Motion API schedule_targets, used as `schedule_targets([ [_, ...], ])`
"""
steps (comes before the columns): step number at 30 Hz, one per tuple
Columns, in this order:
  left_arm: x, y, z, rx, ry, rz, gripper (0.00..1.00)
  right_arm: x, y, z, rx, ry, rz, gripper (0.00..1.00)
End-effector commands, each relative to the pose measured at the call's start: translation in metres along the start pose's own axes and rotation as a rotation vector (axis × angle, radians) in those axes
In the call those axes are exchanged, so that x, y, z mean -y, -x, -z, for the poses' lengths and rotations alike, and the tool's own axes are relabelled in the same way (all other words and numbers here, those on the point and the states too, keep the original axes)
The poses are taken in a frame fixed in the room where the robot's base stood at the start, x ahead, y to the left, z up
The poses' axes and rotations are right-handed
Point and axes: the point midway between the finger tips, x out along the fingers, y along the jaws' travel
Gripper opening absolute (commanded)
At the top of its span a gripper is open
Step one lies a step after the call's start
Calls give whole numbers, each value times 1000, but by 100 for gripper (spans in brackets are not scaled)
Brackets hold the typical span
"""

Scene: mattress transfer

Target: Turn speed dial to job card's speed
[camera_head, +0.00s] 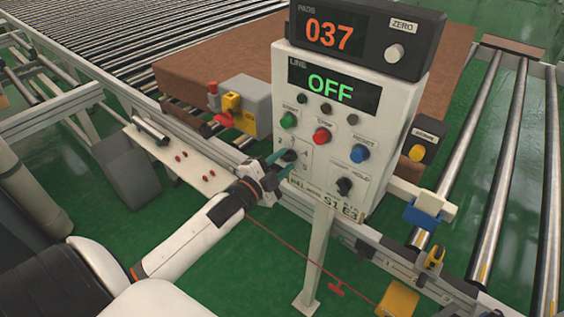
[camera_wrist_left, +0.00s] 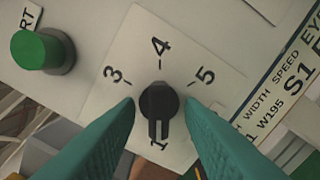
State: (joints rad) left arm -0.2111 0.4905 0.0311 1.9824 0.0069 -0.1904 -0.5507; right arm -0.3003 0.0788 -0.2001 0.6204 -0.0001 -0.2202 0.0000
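The speed dial (camera_wrist_left: 158,101) is a black knob on a white plate marked 3, 4 and 5, with another partly covered mark below it. The knob's narrow ridge points toward that lower mark, which looks like a 1. My left gripper (camera_wrist_left: 160,106) has its teal fingers on both sides of the knob, with small gaps; it is open. In the head view, my left gripper (camera_head: 279,164) is at the control box's lower left. The job card (camera_wrist_left: 285,88) reads W195 and S1; in the head view, the card (camera_head: 341,207) shows S1 E3. My right gripper is out of view.
The control box (camera_head: 393,107) shows a green OFF display (camera_head: 331,87), with green, red and blue buttons below. A second black knob (camera_head: 344,187) is right of my gripper. The green start button (camera_wrist_left: 42,49) is near the dial. A counter reading 037 (camera_head: 328,34) sits on top.

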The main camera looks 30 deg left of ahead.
Motion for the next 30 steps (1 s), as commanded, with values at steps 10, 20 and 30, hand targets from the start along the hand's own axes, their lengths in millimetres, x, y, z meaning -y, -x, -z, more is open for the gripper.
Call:
schedule_targets([
  [10, 1, 7, 0, 1, -2, 1, 35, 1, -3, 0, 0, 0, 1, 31],
  [20, 4, 67, 2, -1, -2, 3, 35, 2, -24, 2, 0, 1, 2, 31],
  [30, 2, 114, 1, -1, 0, 1, 35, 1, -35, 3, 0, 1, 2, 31],
])
